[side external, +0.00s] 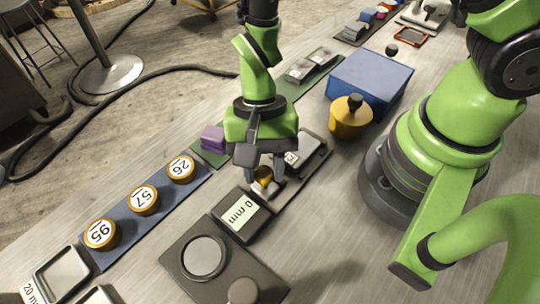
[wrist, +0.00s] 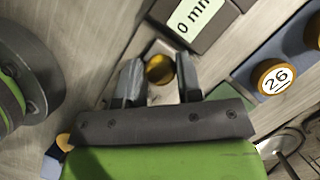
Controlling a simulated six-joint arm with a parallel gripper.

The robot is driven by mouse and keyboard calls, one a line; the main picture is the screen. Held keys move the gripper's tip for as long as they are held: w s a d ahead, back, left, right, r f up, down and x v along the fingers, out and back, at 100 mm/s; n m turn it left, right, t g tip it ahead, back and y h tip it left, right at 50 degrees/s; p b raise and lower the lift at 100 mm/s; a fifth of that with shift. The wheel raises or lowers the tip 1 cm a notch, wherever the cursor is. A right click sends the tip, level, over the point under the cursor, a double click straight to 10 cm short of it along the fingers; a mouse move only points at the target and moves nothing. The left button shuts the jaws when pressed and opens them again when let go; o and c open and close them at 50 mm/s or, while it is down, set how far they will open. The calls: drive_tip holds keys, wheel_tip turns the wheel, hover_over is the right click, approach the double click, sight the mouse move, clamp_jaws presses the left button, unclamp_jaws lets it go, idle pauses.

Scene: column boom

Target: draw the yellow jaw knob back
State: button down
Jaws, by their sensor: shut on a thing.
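The yellow jaw knob (side external: 263,174) is a small round brass-coloured knob on the measuring device, beside a dark display block (side external: 224,222) that reads 0 mm. My gripper (side external: 266,178) points down over the device, with its fingers on either side of the knob and shut on it. The wrist view also shows the knob (wrist: 159,69) between the fingers, with the 0 mm display (wrist: 195,18) beyond. The fingers and palm hide part of the device and its jaws.
Round weights marked 95, 57 and 26 (side external: 181,168) stand on a blue strip (side external: 124,193). A purple block (side external: 213,137) lies behind my gripper. A yellow pot (side external: 349,120) and a blue box (side external: 382,74) stand to the right. A dark plate with a round disc (side external: 204,256) lies in front.

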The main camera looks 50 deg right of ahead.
drive_tip(key=shift+a, duration=0.3)
drive_tip(key=c, duration=0.8)
unclamp_jaws()
drive_tip(key=shift+d, duration=0.1)
drive_tip(key=v, duration=1)
